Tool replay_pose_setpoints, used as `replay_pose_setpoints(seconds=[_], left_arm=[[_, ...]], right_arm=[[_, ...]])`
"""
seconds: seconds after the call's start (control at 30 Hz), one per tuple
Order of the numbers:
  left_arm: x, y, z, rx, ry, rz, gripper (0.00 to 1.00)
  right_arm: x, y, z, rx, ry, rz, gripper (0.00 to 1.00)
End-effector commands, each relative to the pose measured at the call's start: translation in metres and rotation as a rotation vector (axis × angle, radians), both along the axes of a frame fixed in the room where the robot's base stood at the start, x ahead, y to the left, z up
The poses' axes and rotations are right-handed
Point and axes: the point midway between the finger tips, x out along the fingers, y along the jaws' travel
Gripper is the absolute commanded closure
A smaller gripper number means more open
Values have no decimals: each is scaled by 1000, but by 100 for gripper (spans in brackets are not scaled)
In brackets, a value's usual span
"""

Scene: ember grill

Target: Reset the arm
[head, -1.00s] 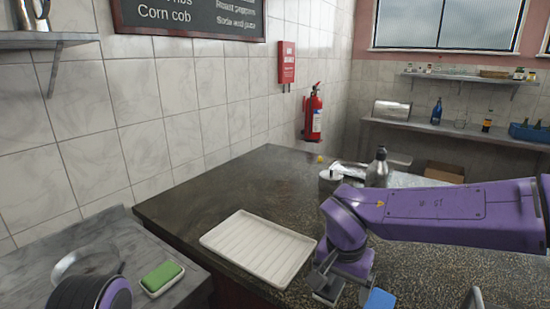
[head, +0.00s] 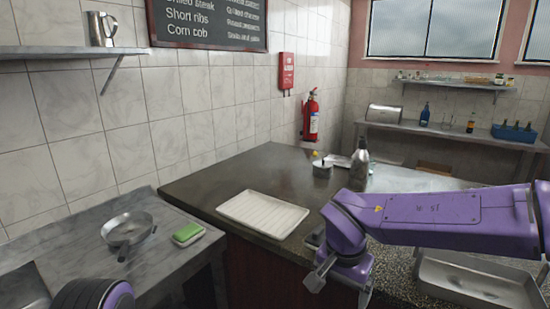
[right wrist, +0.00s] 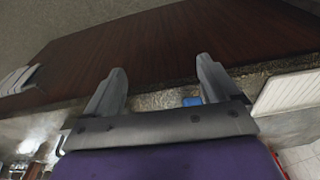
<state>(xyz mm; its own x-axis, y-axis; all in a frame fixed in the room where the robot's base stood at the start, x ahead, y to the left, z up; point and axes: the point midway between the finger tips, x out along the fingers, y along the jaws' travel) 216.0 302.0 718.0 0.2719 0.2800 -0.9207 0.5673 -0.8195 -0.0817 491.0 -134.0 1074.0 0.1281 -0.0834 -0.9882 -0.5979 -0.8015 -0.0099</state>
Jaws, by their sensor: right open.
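My right arm reaches in from the right in the head view. My right gripper (head: 340,288) points down at the front edge of the dark speckled counter (head: 290,165). In the right wrist view, the two fingers of my right gripper (right wrist: 160,70) are wide apart with nothing between them. A dark reddish-brown counter front (right wrist: 160,45) lies beyond the fingertips. Only a rounded purple part of my left arm shows at the bottom left of the head view; its gripper is out of view.
A white ribbed tray (head: 262,213) lies on the counter left of my right gripper. A metal bottle (head: 360,165) and small pot (head: 322,168) stand behind. A metal pan (head: 480,280) is at the right. A frying pan (head: 128,228) and green sponge (head: 187,233) rest on the left worktop.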

Motion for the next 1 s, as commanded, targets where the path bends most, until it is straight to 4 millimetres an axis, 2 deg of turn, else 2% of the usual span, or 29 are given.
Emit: replay_pose_setpoints(seconds=[0.17,0.37,0.53,0.63,0.67,0.77,0.83,0.9,0.97,1.0], left_arm=[[1,0,0,0,-1,0,57],[1,0,0,0,-2,-1,57],[1,0,0,0,-1,0,57],[1,0,-2,0,-1,0,57],[0,0,-3,0,-1,0,57],[1,0,-6,0,-1,0,57],[1,0,-10,0,-1,0,57],[1,0,-14,0,-1,0,57],[1,0,-17,0,-1,0,57],[1,0,-19,0,-1,0,57]], right_arm=[[5,-2,1,4,-35,-121,12],[15,-15,-1,-35,-135,-271,12],[28,-45,-14,-118,-300,-426,12],[34,-69,-38,-184,-418,-505,12],[35,-77,-50,-206,-457,-520,12],[31,-103,-102,-265,-592,-532,12],[14,-120,-156,-275,-659,-482,12],[-17,-129,-213,-249,-668,-394,12],[-51,-133,-255,-215,-629,-315,12],[-77,-135,-280,-194,-587,-262,12]])
